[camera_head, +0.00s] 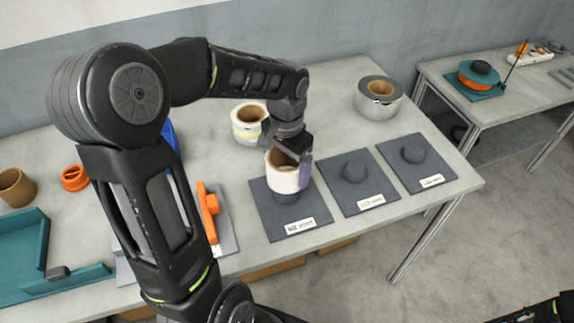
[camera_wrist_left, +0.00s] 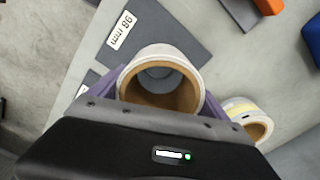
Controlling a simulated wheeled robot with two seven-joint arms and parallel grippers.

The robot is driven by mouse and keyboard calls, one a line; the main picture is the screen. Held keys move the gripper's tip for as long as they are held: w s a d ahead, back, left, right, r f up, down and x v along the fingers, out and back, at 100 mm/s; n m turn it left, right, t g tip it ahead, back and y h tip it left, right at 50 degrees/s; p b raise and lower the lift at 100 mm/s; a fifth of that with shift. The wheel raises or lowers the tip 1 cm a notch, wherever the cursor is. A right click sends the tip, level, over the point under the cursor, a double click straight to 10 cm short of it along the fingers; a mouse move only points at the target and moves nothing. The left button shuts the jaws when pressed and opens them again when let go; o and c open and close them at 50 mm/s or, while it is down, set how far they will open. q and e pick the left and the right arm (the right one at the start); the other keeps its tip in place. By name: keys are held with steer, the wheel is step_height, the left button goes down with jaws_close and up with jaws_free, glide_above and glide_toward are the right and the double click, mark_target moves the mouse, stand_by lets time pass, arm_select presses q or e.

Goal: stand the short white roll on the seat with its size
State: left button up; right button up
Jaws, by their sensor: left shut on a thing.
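The short white roll (camera_head: 284,179), with a brown core, is held upright in my left gripper (camera_head: 289,170), whose purple-tipped fingers are on either side of it. In the left wrist view, the grey peg (camera_wrist_left: 160,76) shows through the bore of the roll (camera_wrist_left: 163,54). The middle seat (camera_head: 370,186) and right seat (camera_head: 418,163) are empty, each with a peg and a white label. My right gripper is out of view.
Another white roll with a yellow band (camera_head: 249,124) stands behind the held roll. A wide silver roll (camera_head: 378,98) stands at the back right. A teal tray (camera_head: 22,256) is at far left.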

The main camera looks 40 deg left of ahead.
arm_select(q)
steer(key=shift+f+b, duration=2.2)
steer(key=shift+f, duration=0.7)
steer(key=shift+f+b, duration=0.5)
steer(key=shift+f, duration=0.15)
steer(key=o, duration=1.5)
step_height(320, 180, up, 2)
steer(key=shift+p, duration=0.8)
step_height(320, 180, up, 9)
steer(key=p, duration=0.7)
